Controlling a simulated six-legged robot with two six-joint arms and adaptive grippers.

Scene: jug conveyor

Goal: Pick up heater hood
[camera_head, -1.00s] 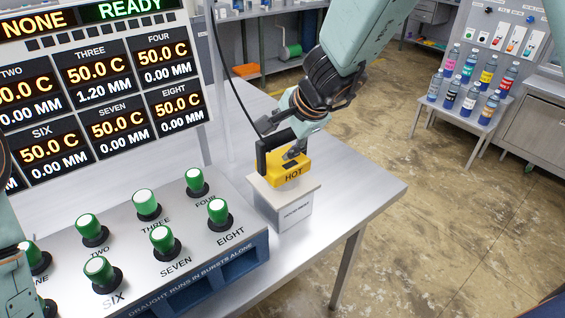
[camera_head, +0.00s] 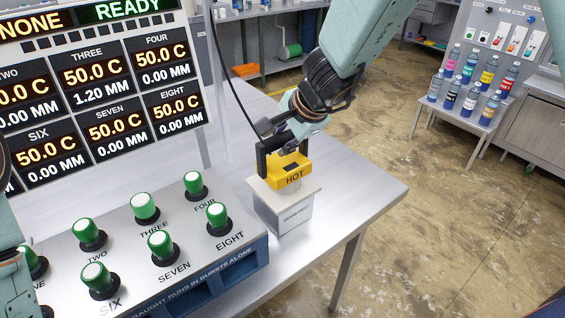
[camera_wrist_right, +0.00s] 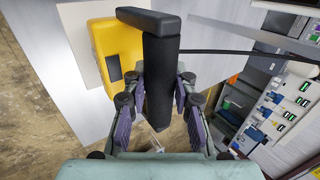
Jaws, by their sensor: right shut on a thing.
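My right gripper (camera_head: 284,142) is at the hood's black handle. In the right wrist view, the gripper's pads (camera_wrist_right: 157,105) are shut on both sides of the black handle (camera_wrist_right: 158,70), with the yellow hood body (camera_wrist_right: 116,55) behind. My left arm shows only in part at the left edge; its gripper is out of view.
A console with several green knobs (camera_head: 145,207) stands left of the rest, below a display board (camera_head: 90,85). The table (camera_head: 365,190) is clear to the right. A black cable (camera_head: 221,65) hangs behind. Bottles stand on a small far table (camera_head: 465,118).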

